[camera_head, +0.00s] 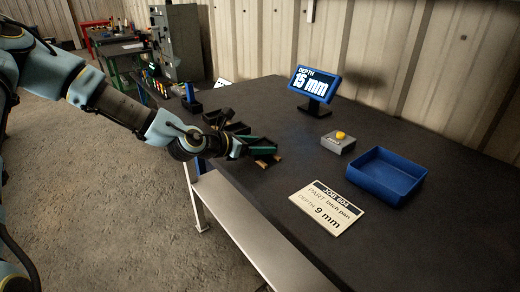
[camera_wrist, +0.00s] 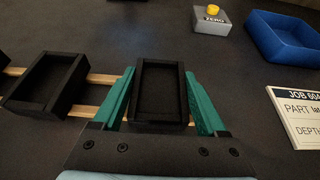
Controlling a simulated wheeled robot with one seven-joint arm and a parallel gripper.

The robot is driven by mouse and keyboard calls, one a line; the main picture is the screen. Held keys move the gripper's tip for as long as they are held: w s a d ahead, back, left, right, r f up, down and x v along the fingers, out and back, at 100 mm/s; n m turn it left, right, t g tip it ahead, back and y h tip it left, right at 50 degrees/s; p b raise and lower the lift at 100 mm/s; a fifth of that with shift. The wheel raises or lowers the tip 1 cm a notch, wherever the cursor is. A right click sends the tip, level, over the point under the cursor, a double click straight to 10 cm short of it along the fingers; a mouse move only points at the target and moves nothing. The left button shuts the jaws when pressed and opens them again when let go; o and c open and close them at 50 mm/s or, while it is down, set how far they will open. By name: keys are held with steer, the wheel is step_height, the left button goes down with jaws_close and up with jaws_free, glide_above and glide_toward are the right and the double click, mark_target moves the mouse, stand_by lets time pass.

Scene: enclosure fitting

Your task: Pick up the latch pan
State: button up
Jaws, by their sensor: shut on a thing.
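My gripper (camera_head: 262,144), with green fingers, is at the left part of the dark table. In the wrist view my gripper (camera_wrist: 159,74) is shut on a black rectangular open pan (camera_wrist: 159,95), one finger along each long side. The pan sits at or just above two light wooden strips (camera_wrist: 98,78); I cannot tell whether it touches them. A similar black pan (camera_wrist: 47,82) lies on the strips to the left, apart from the held one. No label on the pans shows which is the latch pan.
A job card (camera_head: 327,207) reads latch pan, depth 9 mm. A blue tray (camera_head: 386,178) and a grey box with a yellow button (camera_head: 338,143), marked ZERO, stand to the right. A blue display (camera_head: 313,84) reads 15 mm. The table's middle is clear.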

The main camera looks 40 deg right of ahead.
steer(key=c, duration=0.7)
steer(key=shift+c, duration=0.2)
steer(key=shift+r, duration=0.1)
